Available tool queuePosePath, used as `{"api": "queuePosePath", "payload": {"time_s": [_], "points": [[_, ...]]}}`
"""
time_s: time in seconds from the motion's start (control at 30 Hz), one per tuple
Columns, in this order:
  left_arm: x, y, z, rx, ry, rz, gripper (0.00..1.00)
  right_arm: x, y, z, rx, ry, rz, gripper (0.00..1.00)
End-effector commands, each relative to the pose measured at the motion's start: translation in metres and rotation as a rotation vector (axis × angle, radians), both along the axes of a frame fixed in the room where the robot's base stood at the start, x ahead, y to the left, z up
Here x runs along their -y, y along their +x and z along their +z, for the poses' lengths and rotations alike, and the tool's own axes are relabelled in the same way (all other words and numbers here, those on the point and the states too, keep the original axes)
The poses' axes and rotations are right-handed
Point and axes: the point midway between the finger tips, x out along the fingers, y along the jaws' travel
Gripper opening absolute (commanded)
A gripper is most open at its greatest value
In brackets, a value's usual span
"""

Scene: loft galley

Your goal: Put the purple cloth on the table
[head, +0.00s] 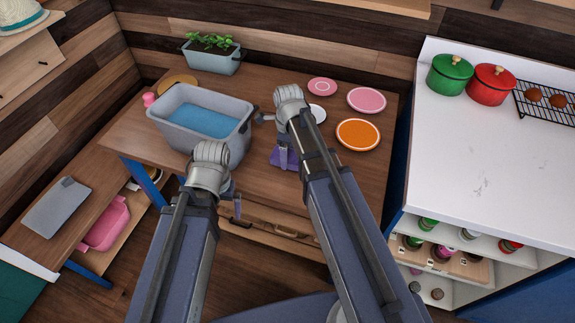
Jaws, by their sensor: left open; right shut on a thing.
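The purple cloth (291,160) shows as a small patch below my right gripper (281,142), over the wooden table (345,180). My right gripper is shut on the cloth, and its arm hides part of it. I cannot tell whether the cloth touches the tabletop. My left gripper (233,198) is open and empty near the table's front edge, in front of the grey tub; its own wrist partly hides it.
A grey tub (186,142) with blue contents, a planter (212,58), an orange plate (358,134), pink plates (367,99) and a white plate (318,114) stand on the table. A white counter (480,160) with pots is at right. The table's right front is clear.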

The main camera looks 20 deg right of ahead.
Motion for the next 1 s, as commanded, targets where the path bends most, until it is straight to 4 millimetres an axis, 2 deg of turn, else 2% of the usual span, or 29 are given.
{"api": "queuePosePath", "payload": {"time_s": [0.17, 0.43, 0.47, 0.5, 0.67, 0.7, 0.9, 1.0], "points": [[0.000, 0.000, -0.006, 0.000, 0.000, 0.000, 1.00, 0.000, 0.000, -0.006, 0.000, 0.000, 0.000, 0.22], [0.000, 0.000, -0.037, 0.000, 0.000, 0.000, 1.00, 0.000, 0.000, -0.037, 0.000, 0.000, 0.000, 0.22], [0.000, 0.000, -0.038, 0.000, 0.000, 0.000, 1.00, 0.000, 0.000, -0.038, 0.000, 0.000, 0.000, 0.22], [0.000, 0.000, -0.039, 0.000, 0.000, -0.001, 1.00, 0.000, 0.000, -0.039, 0.000, 0.000, 0.000, 0.13], [0.000, 0.000, -0.036, 0.000, 0.000, 0.000, 1.00, 0.000, 0.000, -0.036, -0.001, 0.001, 0.000, 0.13], [0.000, 0.000, -0.036, 0.000, 0.000, -0.001, 1.00, 0.000, 0.000, -0.036, -0.001, 0.001, 0.000, 0.77], [0.000, 0.000, -0.036, 0.000, 0.000, 0.000, 1.00, 0.000, 0.000, -0.036, 0.000, 0.000, 0.000, 1.00], [0.000, 0.000, -0.036, 0.000, 0.000, 0.000, 1.00, 0.000, 0.000, -0.036, 0.000, 0.000, 0.000, 1.00]]}}
